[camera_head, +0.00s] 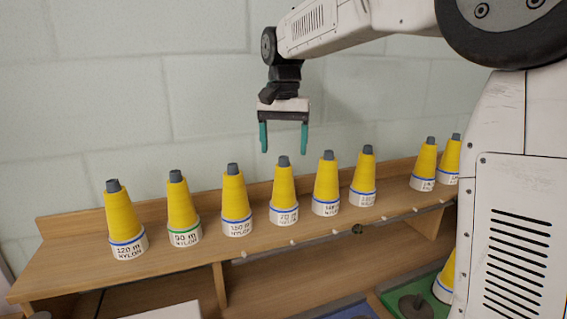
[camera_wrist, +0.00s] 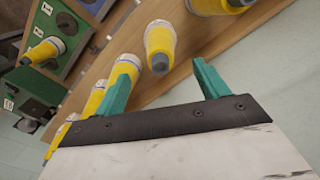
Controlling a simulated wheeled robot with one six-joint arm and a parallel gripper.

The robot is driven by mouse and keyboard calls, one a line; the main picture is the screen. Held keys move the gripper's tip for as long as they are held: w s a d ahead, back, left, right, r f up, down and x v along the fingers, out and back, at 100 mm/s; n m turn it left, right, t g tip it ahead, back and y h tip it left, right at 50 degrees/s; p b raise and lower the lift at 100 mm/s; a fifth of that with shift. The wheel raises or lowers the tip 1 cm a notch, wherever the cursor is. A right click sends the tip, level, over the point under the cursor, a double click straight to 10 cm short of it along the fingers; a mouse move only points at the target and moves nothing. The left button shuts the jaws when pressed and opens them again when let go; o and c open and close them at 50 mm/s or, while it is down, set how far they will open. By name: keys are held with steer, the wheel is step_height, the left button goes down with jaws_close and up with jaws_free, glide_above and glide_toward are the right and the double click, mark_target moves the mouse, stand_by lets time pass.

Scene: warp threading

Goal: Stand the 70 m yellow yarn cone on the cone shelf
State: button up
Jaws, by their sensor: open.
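The 70 m yellow yarn cone (camera_head: 284,186) has a white base with a blue band and a grey tip. It stands upright on the wooden cone shelf (camera_head: 70,256), in a row of similar cones. My gripper (camera_head: 284,143) is open and empty, pointing down over this cone, with its teal fingers near the height of the grey tip. In the wrist view, the gripper (camera_wrist: 162,66) has a yellow cone (camera_wrist: 160,40) showing between its spread fingers, apart from both. The label is not readable there.
Close neighbours are a 150 m cone (camera_head: 235,198) on the left and another yellow cone (camera_head: 326,184) on the right. Small pegs line the shelf's front edge. A green panel with a dark round holder (camera_head: 415,306) lies below right. The shelf has a gap before the two right-hand cones.

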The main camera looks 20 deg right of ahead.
step_height(320, 180, up, 5)
steer(key=shift+s+r, duration=0.1)
steer(key=shift+r, duration=0.05)
steer(key=s+d+f+n, duration=0.1)
steer(key=s+f, duration=0.4)
steer(key=s, duration=0.6)
steer(key=s+d+f+n+t, duration=0.1)
steer(key=s+f+n, duration=0.2)
steer(key=s, duration=0.8)
steer(key=s+d+f+n, duration=0.1)
steer(key=s+f+n, duration=0.1)
steer(key=s+f, duration=0.6)
steer(key=s, duration=0.3)
